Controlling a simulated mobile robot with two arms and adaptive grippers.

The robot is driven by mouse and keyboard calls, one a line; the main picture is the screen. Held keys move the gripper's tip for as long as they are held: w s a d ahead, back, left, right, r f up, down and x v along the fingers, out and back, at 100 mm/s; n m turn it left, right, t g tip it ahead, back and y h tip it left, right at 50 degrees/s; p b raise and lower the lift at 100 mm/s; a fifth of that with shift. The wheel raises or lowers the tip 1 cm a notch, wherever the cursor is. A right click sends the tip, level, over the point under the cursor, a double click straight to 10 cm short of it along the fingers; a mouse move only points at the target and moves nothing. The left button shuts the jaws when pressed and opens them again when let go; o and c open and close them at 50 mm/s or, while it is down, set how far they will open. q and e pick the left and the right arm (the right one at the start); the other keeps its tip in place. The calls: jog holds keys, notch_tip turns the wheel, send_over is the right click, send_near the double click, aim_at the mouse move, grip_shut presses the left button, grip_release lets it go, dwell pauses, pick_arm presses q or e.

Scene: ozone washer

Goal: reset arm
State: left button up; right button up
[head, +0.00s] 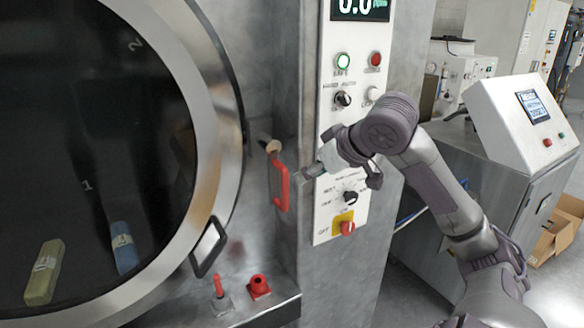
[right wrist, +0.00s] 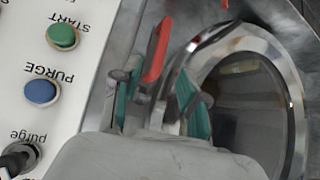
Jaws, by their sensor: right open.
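My right arm comes in from the right in the head view. Its gripper (head: 316,171) is just in front of the control panel (head: 328,215), a little to the right of the red door handle (head: 281,186). In the right wrist view the gripper (right wrist: 160,100) shows two teal fingers standing apart, with nothing held between them. The red handle (right wrist: 157,50) lies past the fingertips there, and a gap shows beside it in the head view. My left gripper is in neither view.
A red lever (head: 218,286) and red knob (head: 259,286) sit on a ledge below. A console (head: 525,115) and cardboard box (head: 560,228) stand at the right.

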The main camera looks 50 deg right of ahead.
jog(key=s+a+f+g, duration=0.1)
jog(key=a+f, duration=0.2)
jog(key=f, duration=0.6)
jog(key=s+a+f+n+g, duration=0.1)
jog(key=s+a+f+g, duration=0.1)
jog(key=f, duration=0.7)
jog(key=s+a+f+g, duration=0.1)
jog(key=a+f, duration=0.2)
jog(key=f, duration=0.5)
jog(key=s+a+f+n+g+y, duration=0.1)
jog(key=s+a+f, duration=0.5)
jog(key=a, duration=0.3)
jog(key=s+a+f+n+g, duration=0.1)
jog(key=s+a+f, duration=0.4)
jog(key=s+a, duration=0.3)
notch_tip(320, 180, down, 30)
jog(key=g+b, duration=0.1)
jog(key=b, duration=0.2)
jog(key=s+d+f+g+b, duration=0.1)
jog(key=s+d+f+b, duration=0.1)
jog(key=s+f, duration=1.4)
jog(key=shift+s+d+f, duration=0.3)
jog(key=shift+d+f, duration=0.15)
jog(key=shift+f, duration=0.3)
